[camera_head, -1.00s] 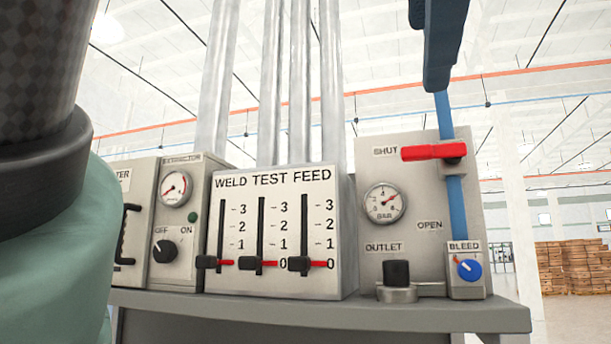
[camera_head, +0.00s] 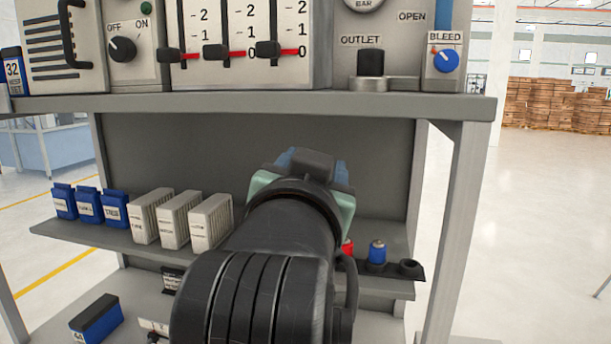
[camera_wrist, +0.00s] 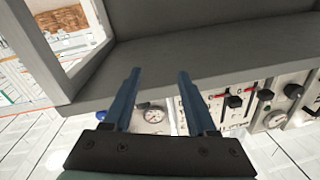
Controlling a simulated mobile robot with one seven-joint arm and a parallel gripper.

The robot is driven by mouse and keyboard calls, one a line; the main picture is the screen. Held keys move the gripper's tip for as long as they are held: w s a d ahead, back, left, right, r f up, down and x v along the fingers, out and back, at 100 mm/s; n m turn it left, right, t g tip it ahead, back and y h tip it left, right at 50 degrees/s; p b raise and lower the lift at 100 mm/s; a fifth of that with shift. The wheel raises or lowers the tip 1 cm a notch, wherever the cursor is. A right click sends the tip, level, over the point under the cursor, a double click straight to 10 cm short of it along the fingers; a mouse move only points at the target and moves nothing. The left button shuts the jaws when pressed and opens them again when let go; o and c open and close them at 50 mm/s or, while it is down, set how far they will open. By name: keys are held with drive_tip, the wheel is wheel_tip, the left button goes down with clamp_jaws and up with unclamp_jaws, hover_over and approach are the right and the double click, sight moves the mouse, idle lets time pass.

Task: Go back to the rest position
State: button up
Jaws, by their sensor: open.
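My gripper (camera_wrist: 158,95) shows in the wrist view as two blue fingers set well apart, with nothing between them. Beyond the fingers are the grey edge of the upper shelf and, at lower right, the panel gauges and sliders. In the head view my dark arm reaches up from the bottom centre, in front of the rack's middle shelf (camera_head: 390,284). The fingertips are hidden there behind the wrist. The weld test feed panel (camera_head: 232,25) stands on the upper shelf (camera_head: 300,103), with its three sliders at 0.
White boxes (camera_head: 209,222) and blue boxes (camera_head: 88,204) stand on the middle shelf left of my arm. A blue canister (camera_head: 377,252) and a red one (camera_head: 347,247) stand close on its right. A rack post (camera_head: 455,230) is at right. Open floor (camera_head: 545,230) lies beyond.

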wheel_tip(320, 180, down, 13)
drive_tip(key=s+n+g+y, duration=0.1)
drive_tip(key=s+n+y, duration=0.1)
drive_tip(key=n+y, duration=0.15)
drive_tip(key=s+r+t+b, duration=0.2)
drive_tip(key=s+r+t, duration=0.3)
drive_tip(key=r, duration=0.5)
drive_tip(key=s+a+r+t+b, duration=0.1)
drive_tip(key=s+r+t+b, duration=0.1)
drive_tip(key=s+r+t, duration=0.3)
drive_tip(key=s+r+n+h, duration=0.1)
drive_tip(key=s+r, duration=0.2)
drive_tip(key=r, duration=0.2)
drive_tip(key=shift+s+b, duration=0.15)
drive_tip(key=shift+b, duration=0.15)
